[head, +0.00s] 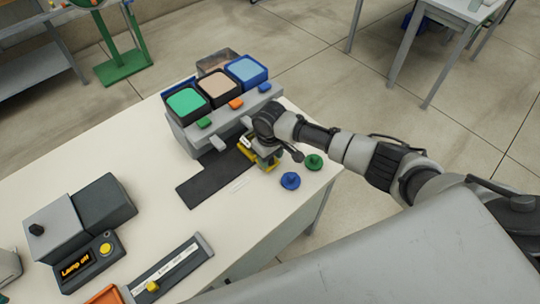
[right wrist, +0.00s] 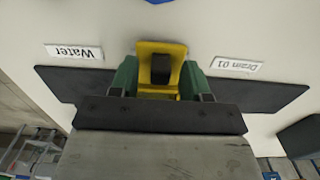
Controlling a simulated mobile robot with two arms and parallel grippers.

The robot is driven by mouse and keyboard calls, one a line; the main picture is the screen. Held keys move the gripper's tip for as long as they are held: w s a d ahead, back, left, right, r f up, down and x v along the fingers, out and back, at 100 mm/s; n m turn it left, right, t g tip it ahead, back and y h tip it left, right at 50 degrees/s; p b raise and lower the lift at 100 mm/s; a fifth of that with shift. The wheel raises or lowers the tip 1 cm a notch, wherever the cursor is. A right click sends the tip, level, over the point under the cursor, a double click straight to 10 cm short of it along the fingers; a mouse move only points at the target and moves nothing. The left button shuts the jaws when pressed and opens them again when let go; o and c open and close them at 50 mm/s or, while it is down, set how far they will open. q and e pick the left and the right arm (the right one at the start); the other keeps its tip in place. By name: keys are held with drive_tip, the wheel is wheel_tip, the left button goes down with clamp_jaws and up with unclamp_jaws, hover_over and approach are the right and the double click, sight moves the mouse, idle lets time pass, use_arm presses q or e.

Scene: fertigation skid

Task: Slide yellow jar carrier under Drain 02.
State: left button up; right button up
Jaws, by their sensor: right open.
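The yellow jar carrier (right wrist: 149,48) shows in the right wrist view between the two green fingers of my right gripper (right wrist: 160,80). The fingers are open, one on each side of it; I cannot tell whether they touch it. In the head view my right gripper (head: 263,153) is low over the table at the skid's front, and it partly hides the yellow carrier (head: 246,156). A black strip (head: 208,180) lies beneath the outlets. A "Drain 01" label (right wrist: 236,66) and a "Water" label (right wrist: 74,52) show in the wrist view. No Drain 02 label is readable. My left gripper is not in view.
The skid (head: 182,136) carries green, beige and blue-topped tanks. A blue knob (head: 290,181) and a green knob (head: 314,161) stand right of the gripper, near the table edge. A lamp unit (head: 85,262) and a slider panel (head: 172,268) stand at the front left. The middle table is clear.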

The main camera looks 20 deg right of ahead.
drive_tip(key=shift+r, duration=0.1)
wheel_tip(320, 180, up, 11)
drive_tip(key=shift+b, duration=0.3)
drive_tip(key=shift+f, duration=0.2)
